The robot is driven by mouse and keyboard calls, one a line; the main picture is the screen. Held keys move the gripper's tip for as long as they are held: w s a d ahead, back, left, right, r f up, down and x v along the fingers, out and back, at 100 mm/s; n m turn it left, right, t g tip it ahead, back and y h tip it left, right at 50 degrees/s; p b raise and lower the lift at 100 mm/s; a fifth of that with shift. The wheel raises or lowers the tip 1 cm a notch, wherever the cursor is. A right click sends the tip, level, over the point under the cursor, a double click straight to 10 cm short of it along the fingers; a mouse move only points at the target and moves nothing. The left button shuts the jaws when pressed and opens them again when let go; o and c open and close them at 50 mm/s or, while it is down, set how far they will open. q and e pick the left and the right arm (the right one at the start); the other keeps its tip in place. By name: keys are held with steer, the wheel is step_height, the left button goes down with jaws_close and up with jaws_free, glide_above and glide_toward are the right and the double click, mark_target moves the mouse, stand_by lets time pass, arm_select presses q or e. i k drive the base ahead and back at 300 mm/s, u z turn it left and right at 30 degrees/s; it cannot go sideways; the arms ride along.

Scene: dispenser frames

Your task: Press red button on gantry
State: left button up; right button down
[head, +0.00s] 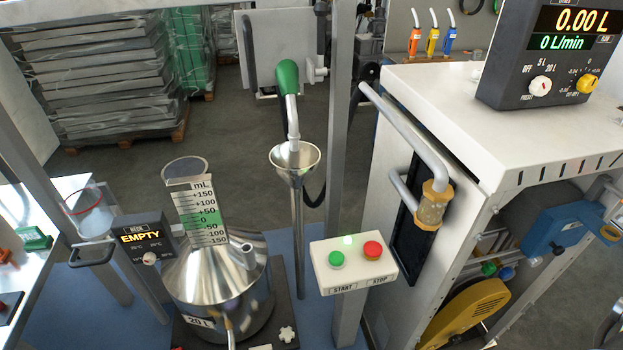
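The red button (373,249) sits on the right side of a small white control box (352,264), above a label reading STOP. A green button (336,258) sits to its left above START. A small green light glows at the back edge of the box top. The box stands on a grey post of the gantry (338,130), in the lower middle of the head view. Neither of my grippers is in view.
A metal measuring can (215,270) with a scale neck stands left of the box, its display reading EMPTY. A green-handled nozzle (288,80) rests in a funnel behind. A white cabinet (440,110) with pipes and a 0.00 L display stands close on the right.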

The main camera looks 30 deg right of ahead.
mark_target(371, 248)
steer(key=u, duration=0.3)
steer(key=k, duration=0.6)
steer(key=z, duration=1.2)
steer(key=i, duration=0.5)
steer(key=z, duration=0.05)
